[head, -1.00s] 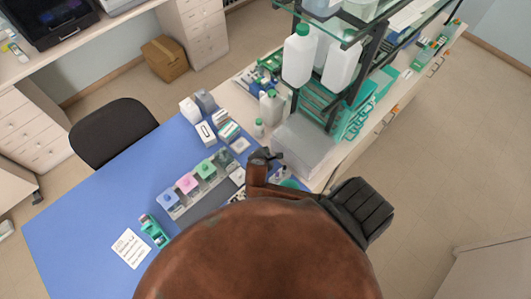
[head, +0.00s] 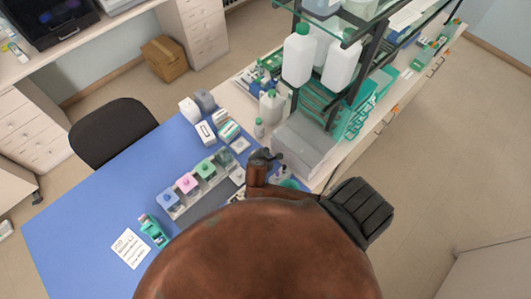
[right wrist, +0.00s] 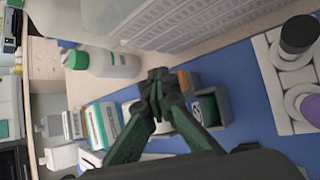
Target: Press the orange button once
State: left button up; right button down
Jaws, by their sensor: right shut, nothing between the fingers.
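My right gripper (head: 268,156) is over the far right part of the blue mat (head: 75,205) in the head view, beside the grey box. In the right wrist view its two fingers meet at the tips (right wrist: 158,78), shut with nothing between them. Just beyond the tips is a small orange patch (right wrist: 184,80) next to a grey holder (right wrist: 222,104) with a dark green part. The fingers partly cover this spot, and I cannot tell whether the orange patch is the button or whether the tips touch it. No orange button is clear in the head view. My left gripper is out of view.
Staining jars with blue, pink and green lids (head: 187,183) stand in a row left of the gripper. Small boxes (head: 205,131) and a white bottle (head: 271,106) are behind. A grey box (head: 306,144) stands right, under the shelf. The mat's left side is mostly clear.

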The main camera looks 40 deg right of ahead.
jog(key=shift+s+a+f, duration=0.1)
jog(key=shift+s+f, duration=0.1)
jog(key=shift+f, duration=0.3)
jog(key=shift+s+a+f, duration=0.1)
jog(key=shift+s+f, duration=0.1)
jog(key=shift+f, duration=0.3)
dwell(0.3)
jog(key=shift+r+p, duration=0.8)
jog(key=shift+w+r+p, duration=0.15)
jog(key=shift+r+p, duration=0.4)
jog(key=shift+r, duration=0.05)
jog(key=shift+w+d+r, duration=0.1)
